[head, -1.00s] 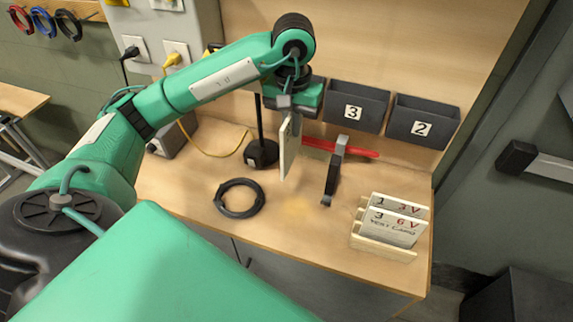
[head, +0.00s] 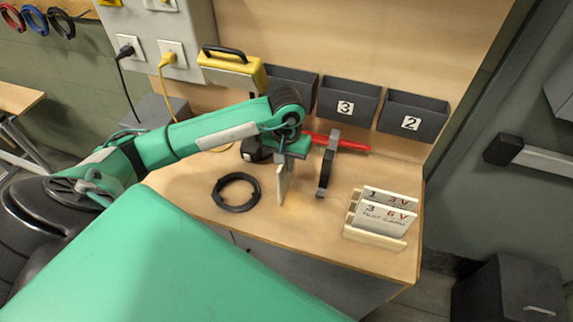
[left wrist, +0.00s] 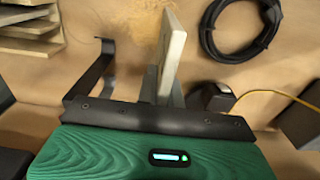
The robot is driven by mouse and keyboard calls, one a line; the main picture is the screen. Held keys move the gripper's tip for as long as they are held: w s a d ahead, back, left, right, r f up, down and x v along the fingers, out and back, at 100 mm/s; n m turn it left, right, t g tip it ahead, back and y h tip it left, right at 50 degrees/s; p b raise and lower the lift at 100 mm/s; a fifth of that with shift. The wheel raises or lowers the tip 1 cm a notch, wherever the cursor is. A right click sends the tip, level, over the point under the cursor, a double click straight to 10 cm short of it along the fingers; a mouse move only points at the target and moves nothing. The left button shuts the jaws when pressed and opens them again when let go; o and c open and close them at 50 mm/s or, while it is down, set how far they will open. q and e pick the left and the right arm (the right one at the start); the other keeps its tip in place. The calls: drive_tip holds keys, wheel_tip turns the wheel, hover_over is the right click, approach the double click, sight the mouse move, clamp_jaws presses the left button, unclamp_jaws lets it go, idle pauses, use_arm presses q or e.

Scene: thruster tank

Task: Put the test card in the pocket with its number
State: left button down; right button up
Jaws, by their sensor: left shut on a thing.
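My left gripper (head: 288,160) is shut on a pale test card (head: 283,186), held upright and nearly edge-on, low over the table; its number is not readable. The held card (left wrist: 172,48) also shows in the left wrist view between the fingers (left wrist: 163,88). At the back stand dark pockets: one marked 3 (head: 345,107), one marked 2 (head: 411,124), and a pocket (head: 292,87) left of them whose front is partly hidden by my arm. A wooden rack (head: 375,238) at right holds cards marked "1 3V" (head: 390,197) and "3 6V" (head: 386,218). My right gripper is not in view.
A coiled black cable (head: 236,192) lies left of the held card. A dark upright bracket (head: 325,172) and a red-handled tool (head: 345,144) are just right of it. A yellow case (head: 232,72) stands behind my arm. The front middle of the table (head: 290,230) is clear.

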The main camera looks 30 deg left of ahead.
use_arm(q)
drive_tip(key=shift+f, duration=1.1)
drive_tip(key=shift+f, duration=0.2)
drive_tip(key=c, duration=1.6)
unclamp_jaws()
drive_tip(key=shift+o, duration=0.3)
drive_tip(key=shift+r, duration=0.15)
